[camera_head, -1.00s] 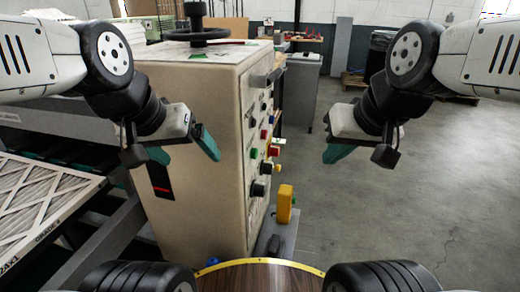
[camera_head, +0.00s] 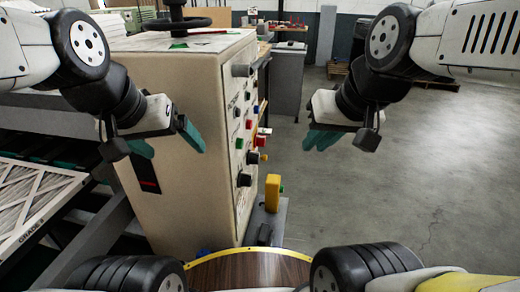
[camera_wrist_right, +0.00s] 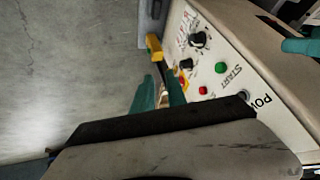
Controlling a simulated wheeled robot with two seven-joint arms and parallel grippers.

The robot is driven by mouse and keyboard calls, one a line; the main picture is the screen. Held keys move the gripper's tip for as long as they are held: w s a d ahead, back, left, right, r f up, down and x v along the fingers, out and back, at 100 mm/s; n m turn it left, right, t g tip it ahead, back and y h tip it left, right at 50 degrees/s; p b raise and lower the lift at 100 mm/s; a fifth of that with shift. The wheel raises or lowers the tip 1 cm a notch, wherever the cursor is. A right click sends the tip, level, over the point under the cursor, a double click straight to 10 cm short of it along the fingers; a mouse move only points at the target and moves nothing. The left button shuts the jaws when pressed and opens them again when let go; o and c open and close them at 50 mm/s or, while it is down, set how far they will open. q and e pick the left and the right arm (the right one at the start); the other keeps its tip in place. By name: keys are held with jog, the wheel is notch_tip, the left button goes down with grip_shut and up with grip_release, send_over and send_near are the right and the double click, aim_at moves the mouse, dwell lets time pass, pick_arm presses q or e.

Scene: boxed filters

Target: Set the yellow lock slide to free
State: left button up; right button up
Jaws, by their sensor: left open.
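The yellow block (camera_head: 272,193), which looks like the lock slide, stands upright on a grey plate (camera_head: 270,221) beside the foot of the beige cabinet. It also shows in the right wrist view (camera_wrist_right: 154,47), beyond my right fingers. Its marking cannot be read. My left gripper (camera_head: 166,141) is open and empty in front of the cabinet's left face. My right gripper (camera_head: 320,139) hangs above and right of the yellow block, apart from it. Its teal fingers (camera_wrist_right: 160,95) look close together, with a narrow gap, and I see nothing held.
The beige cabinet (camera_head: 185,100) has knobs and buttons on its right side and a black handwheel on top. A filter rack (camera_head: 40,200) stands at left. The floor (camera_head: 410,170) at right is clear.

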jog(key=o, duration=0.3)
jog(key=shift+w+a+f+m+g, duration=0.1)
jog(key=shift+w+f+m+g, duration=0.1)
jog(key=shift+w+m+g, duration=0.1)
jog(key=shift+o, duration=0.6)
jog(key=w+a+f+m+g+y, duration=0.2)
jog(key=w+f+m+g+y, duration=0.1)
jog(key=w+f+m+g, duration=0.2)
jog(key=shift+w+a+f+m, duration=0.4)
jog(key=shift+w+m, duration=0.1)
jog(key=shift+w, duration=0.4)
jog(key=m+t+y, duration=0.3)
jog(key=m+y, duration=0.9)
jog(key=m, duration=0.4)
send_near(261, 158)
jog(key=x, duration=0.7)
jog(key=shift+w+f, duration=0.1)
jog(key=shift+w, duration=0.15)
grip_shut()
